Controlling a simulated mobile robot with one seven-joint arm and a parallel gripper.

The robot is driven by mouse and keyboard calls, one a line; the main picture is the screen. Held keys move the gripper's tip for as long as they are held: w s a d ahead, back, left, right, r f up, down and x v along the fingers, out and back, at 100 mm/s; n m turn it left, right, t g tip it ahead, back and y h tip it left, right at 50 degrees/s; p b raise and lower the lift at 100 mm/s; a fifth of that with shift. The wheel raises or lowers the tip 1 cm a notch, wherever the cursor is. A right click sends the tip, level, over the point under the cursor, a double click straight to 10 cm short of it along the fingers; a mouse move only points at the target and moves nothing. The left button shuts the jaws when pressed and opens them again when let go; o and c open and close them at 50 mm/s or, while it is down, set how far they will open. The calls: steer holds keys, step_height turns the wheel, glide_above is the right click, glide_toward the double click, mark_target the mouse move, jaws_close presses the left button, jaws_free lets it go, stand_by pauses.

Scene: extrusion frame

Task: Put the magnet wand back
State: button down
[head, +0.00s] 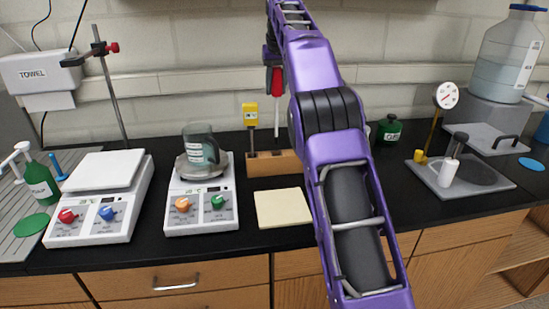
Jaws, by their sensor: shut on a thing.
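The magnet wand (276,82) has a red handle and a thin pale rod that points down, close to upright. My gripper (273,66) is shut on its handle, though my purple arm partly hides the fingers. The rod's lower end is over the wooden block (262,167) at the back of the bench; it looks just above the block, but I cannot tell whether it has entered a hole. A yellow-tagged tool (250,117) stands upright at the block's left part. My arm covers the block's right end.
Left of the block, a stirrer plate (202,211) carries a glass beaker (199,146). Farther left is another hot plate (101,196) by a metal stand (108,85). A cream pad (283,208) lies in front of the block. A green jar (389,131) stands right of my arm.

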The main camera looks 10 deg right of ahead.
mark_target(277, 111)
step_height(277, 111, down, 10)
steer(key=shift+r+b, duration=0.15)
steer(key=shift+b, duration=1.05)
steer(key=shift+f, duration=0.25)
steer(key=c, duration=0.5)
jaws_free()
steer(key=shift+s+r, duration=0.15)
steer(key=shift+r, duration=0.4)
steer(key=p+v, duration=0.1)
steer(key=v, duration=1)
steer(key=shift+r+p, duration=0.15)
steer(key=shift+p, duration=0.15)
